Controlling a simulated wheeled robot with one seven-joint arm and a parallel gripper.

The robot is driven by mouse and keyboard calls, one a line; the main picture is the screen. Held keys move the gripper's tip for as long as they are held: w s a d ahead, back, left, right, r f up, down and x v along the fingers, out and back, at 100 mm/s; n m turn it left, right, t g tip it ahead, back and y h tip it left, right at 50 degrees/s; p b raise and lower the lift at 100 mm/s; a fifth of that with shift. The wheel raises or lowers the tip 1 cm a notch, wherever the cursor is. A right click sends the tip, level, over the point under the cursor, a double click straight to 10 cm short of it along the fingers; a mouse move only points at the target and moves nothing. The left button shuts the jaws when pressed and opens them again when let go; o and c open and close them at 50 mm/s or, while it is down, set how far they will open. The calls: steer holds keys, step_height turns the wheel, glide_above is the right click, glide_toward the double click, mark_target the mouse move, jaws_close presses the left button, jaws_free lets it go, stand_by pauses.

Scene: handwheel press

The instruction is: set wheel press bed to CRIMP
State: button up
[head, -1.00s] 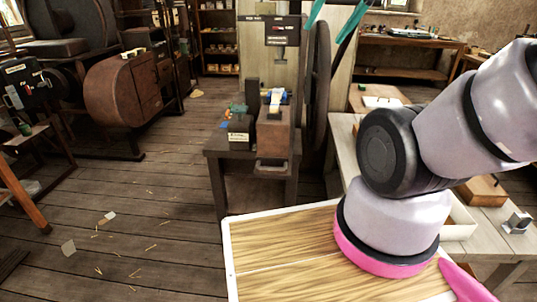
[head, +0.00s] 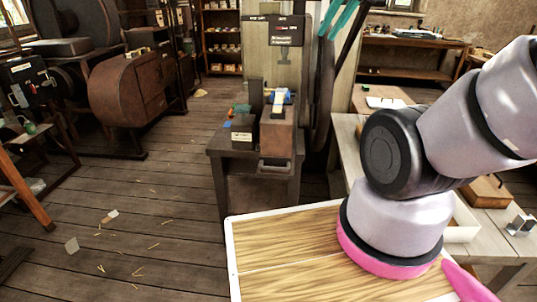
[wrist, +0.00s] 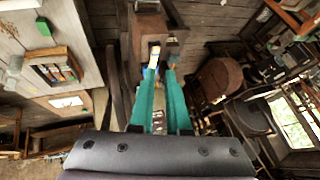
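The wheel press stands in the middle of the head view, with a brown block (head: 277,132) on a dark stand (head: 232,170). The dark handwheel (head: 322,95) is nearly edge-on at the press's right side and shows beside the fingers in the wrist view (wrist: 117,88). My gripper (wrist: 161,72) is open, with a gap between its teal fingers. I see no contact with the wheel.
A wooden board with a white rim (head: 285,240) lies in front of the press. A pale workbench (head: 345,140) stands at the right, partly behind my arm. Brown machinery (head: 125,92) stands at the left. The plank floor between has small scraps.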

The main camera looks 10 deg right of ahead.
steer(key=w+f+n, duration=0.1)
steer(key=w+n, duration=0.1)
steer(key=w+f+n+g, duration=0.1)
steer(key=w+f+n, duration=0.1)
steer(key=n, duration=0.1)
steer(key=w+a+f+n, duration=0.1)
steer(key=w+f+n, duration=0.1)
steer(key=shift+w+g, duration=0.3)
steer(key=shift+w, duration=0.05)
jaws_close()
steer(key=w+a+f+n+g+h, duration=0.1)
steer(key=w+a+f+n, duration=0.3)
steer(key=f+n, duration=0.55)
steer(key=w+a+f+n+g+h, duration=0.1)
steer(key=w+a+f+n, duration=0.25)
steer(key=f+n, duration=0.6)
steer(key=w+a+f+n+g+h, duration=0.1)
steer(key=w+a+f+n, duration=0.3)
steer(key=f+n, duration=0.55)
steer(key=x, duration=0.3)
steer(key=w+x, duration=0.1)
steer(key=x, duration=0.3)
steer(key=w+x, duration=0.1)
steer(key=x, duration=0.2)
steer(key=shift+w+d+r, duration=0.1)
steer(key=shift+w+d, duration=0.05)
steer(key=shift+w, duration=0.1)
steer(key=shift+w+d, duration=0.1)
steer(key=shift+w, duration=0.35)
